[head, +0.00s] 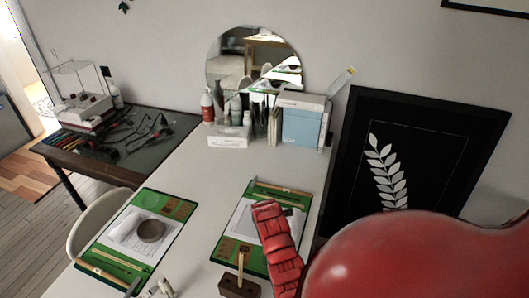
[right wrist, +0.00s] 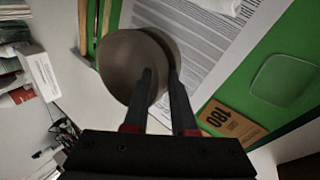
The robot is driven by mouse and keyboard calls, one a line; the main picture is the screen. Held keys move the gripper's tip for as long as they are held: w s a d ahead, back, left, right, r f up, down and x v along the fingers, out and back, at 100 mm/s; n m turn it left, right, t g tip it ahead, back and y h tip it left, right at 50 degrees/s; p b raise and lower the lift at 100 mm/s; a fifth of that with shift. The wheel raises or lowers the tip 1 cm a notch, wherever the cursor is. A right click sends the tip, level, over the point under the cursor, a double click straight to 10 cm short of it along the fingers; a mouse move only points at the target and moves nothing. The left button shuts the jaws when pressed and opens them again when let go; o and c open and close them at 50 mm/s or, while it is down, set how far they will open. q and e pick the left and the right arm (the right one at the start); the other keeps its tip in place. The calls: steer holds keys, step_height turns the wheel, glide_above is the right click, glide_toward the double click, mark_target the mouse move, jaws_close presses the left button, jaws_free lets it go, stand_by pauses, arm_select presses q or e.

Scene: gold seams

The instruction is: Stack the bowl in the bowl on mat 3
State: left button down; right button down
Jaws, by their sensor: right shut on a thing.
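A brown-grey bowl (right wrist: 122,68) fills the upper left of the right wrist view. My right gripper (right wrist: 162,78) is shut on its wall, with a finger on each side of the edge. The held bowl is over a green mat (right wrist: 285,35) with a printed sheet; its height above them is hard to tell. Another brown bowl (head: 151,231) sits upright on the sheet on the left green mat (head: 107,258) in the head view. My red right arm covers part of the right green mat (head: 228,258) there. No mat number is readable. My left gripper is out of view.
A small wooden block with a post (head: 239,287) stands at the right mat's near edge. A white tissue box (head: 229,135), bottles and a blue box file (head: 302,122) line the back. Bare white table lies between the mats.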

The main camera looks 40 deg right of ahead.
steer(key=shift+a+f, duration=0.1)
steer(key=shift+f, duration=0.05)
steer(key=c, duration=0.8)
jaws_free()
steer(key=shift+o, duration=0.8)
steer(key=shift+s+a+r+b, duration=0.1)
steer(key=shift+s+r+b, duration=0.1)
steer(key=shift+r+b, duration=0.3)
steer(key=p+v, duration=0.2)
steer(key=v, duration=1.4)
steer(key=shift+r+p, duration=0.15)
steer(key=shift+p, duration=0.15)
